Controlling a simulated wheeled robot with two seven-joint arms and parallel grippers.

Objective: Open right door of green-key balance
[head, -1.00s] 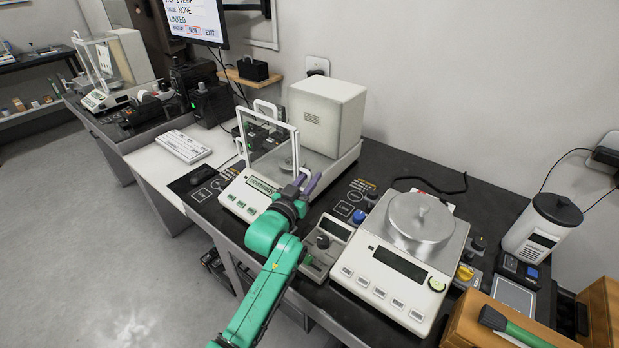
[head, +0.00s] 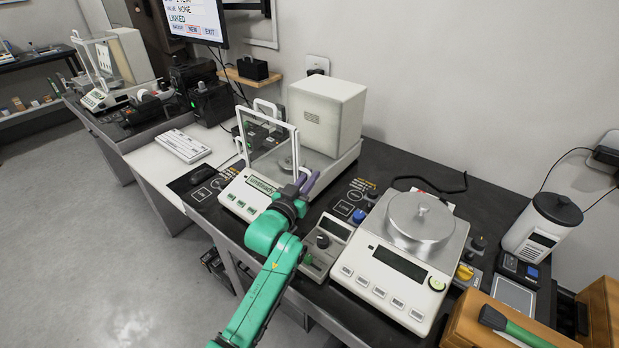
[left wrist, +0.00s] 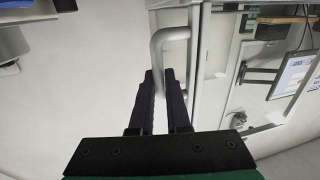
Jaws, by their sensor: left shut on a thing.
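The green-key balance (head: 233,201) stands in the middle of the dark bench, with green keys, a lit display and a clear draft shield (head: 271,158). My left gripper (head: 305,181) is at the shield's right side, shut on the right door's handle. In the left wrist view the handle (left wrist: 158,50) is a pale grey bar running down between the dark fingers (left wrist: 162,95). My right gripper is not in view.
A larger balance with a round steel pan (head: 397,258) stands to the right, and a small grey control box (head: 328,241) sits close beside my left arm. A white keyboard (head: 182,146) lies at the left. A monitor (head: 194,18) hangs behind.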

